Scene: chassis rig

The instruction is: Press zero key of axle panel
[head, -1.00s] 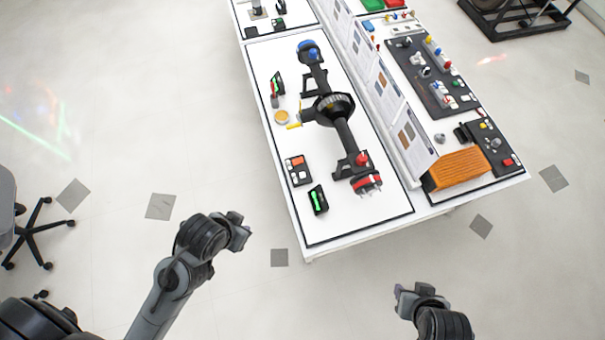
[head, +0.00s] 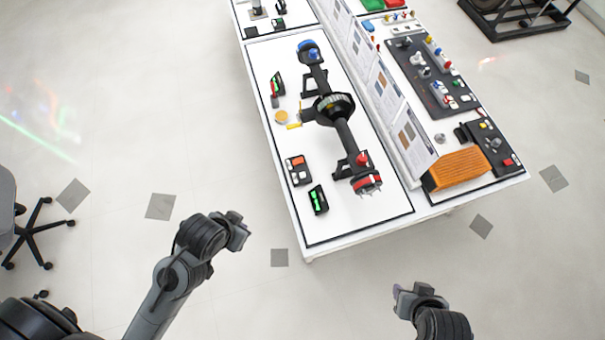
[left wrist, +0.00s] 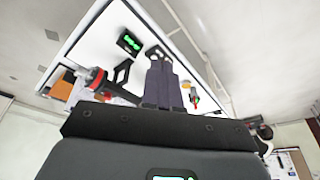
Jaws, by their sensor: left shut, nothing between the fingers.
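The axle (head: 341,131) lies on the white table, with a blue end at the back and a red end at the front. A small black panel with an orange block and pale keys (head: 298,170) lies left of it. A black unit with a green display (head: 318,199) stands nearer the front edge. Which one is the axle panel, and which key is zero, is too small to read. My left gripper (head: 238,231) is off the table, to its front left, apart from both panels. Its fingers (left wrist: 162,84) are shut and empty in the left wrist view. My right gripper (head: 400,294) is below the table's front edge.
A row of upright boards (head: 380,85) divides the table. An orange ribbed block (head: 458,169) and a dark panel (head: 432,75) are on the right side. A yellow disc (head: 282,117) lies left of the axle. The floor between my arms and the table is clear.

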